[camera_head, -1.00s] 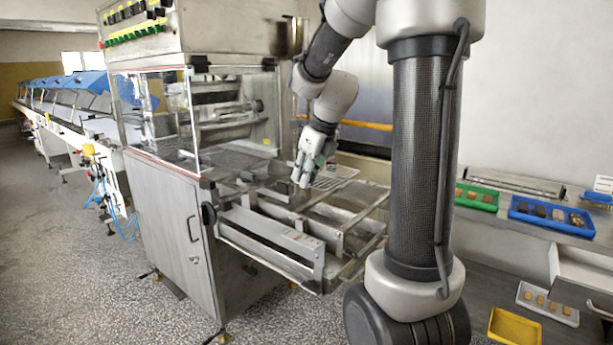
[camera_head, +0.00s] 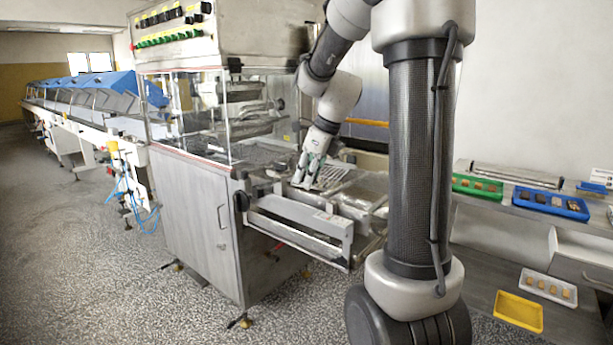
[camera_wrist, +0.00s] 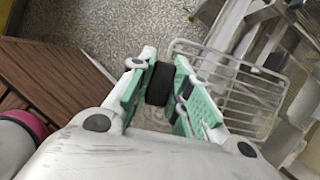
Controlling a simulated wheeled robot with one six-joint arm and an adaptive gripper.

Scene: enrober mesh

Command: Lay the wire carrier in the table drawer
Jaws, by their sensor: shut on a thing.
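The wire carrier (camera_wrist: 238,92) is a pale wire grid, seen in the wrist view to the right of the jaws. In the head view it shows small (camera_head: 340,176), beside the gripper and over the front of the steel machine. The exact grip point is partly hidden by the fingers. A pale drawer (camera_head: 585,272) stands open at the side table, at the far right of the head view.
The steel machine (camera_head: 195,205) with clear guards fills the middle. Its open rail frame (camera_head: 300,228) lies below the gripper. Green (camera_head: 477,186) and blue (camera_head: 550,203) trays stand on the side table; a yellow tray (camera_head: 518,310) lies lower. Speckled floor is clear at left.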

